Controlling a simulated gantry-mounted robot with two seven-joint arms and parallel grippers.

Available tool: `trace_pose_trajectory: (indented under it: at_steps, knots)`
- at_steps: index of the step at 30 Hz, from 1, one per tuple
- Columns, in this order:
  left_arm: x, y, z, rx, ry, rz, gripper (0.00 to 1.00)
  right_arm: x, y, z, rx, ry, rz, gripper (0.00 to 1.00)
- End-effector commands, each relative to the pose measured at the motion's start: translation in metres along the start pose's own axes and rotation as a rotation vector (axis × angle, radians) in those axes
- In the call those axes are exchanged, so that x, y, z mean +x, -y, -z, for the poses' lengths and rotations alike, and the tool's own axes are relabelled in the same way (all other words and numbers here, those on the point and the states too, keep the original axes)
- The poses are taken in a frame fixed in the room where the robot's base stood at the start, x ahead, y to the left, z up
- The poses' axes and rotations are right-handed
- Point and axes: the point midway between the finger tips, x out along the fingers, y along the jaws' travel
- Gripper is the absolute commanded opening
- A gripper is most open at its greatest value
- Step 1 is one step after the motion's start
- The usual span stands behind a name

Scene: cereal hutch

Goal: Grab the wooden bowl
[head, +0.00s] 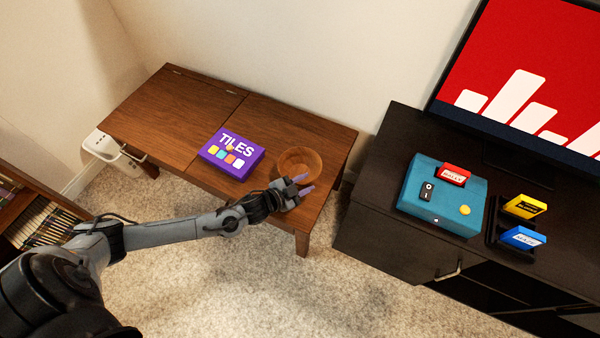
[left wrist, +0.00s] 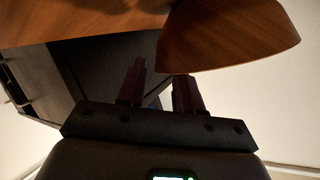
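The wooden bowl (head: 299,165) stands upright on the right part of the wooden table (head: 185,108), close to the purple TILES box (head: 231,152). It looks empty. My left gripper (head: 304,184) is at the bowl's near side, with its two purple fingers spread and pointing right. In the left wrist view the bowl (left wrist: 235,35) fills the upper right, and its edge reaches the gap between the open fingertips (left wrist: 160,74). Nothing is clearly held, and I cannot tell whether a finger touches the bowl. My right gripper is not in view.
A dark cabinet (head: 375,235) stands right of the table, bearing a teal box (head: 440,197), coloured cartridges and a screen (head: 530,80). A shelf of cases (head: 40,222) is at left. The table's left part is clear.

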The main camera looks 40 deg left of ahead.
Motion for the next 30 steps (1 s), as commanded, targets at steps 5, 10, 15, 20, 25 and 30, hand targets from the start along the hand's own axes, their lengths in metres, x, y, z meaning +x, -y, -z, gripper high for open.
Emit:
trace_pose_trajectory:
  at_steps: [5, 10, 15, 20, 25, 30]
  knots:
    - [0.0161, -0.0004, -0.0002, 0.0, -0.002, 0.001, 0.35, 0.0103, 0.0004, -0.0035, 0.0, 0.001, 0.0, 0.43]
    - [0.0171, -0.0001, 0.0005, 0.0, 0.0, 0.0, 0.35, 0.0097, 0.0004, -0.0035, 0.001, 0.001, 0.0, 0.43]
    - [0.0169, -0.0001, 0.0005, 0.0, 0.0, 0.0, 0.24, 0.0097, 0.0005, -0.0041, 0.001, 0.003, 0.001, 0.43]
    - [0.0168, -0.0001, 0.0004, 0.0, 0.0, 0.0, 0.0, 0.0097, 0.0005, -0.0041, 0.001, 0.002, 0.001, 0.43]
    - [0.0169, 0.0002, 0.0008, 0.0, -0.001, 0.0, 0.0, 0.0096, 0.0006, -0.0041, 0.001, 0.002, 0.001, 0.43]
    - [0.0167, -0.0001, 0.0007, 0.0, 0.0, 0.0, 0.0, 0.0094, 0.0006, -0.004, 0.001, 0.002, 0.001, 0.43]
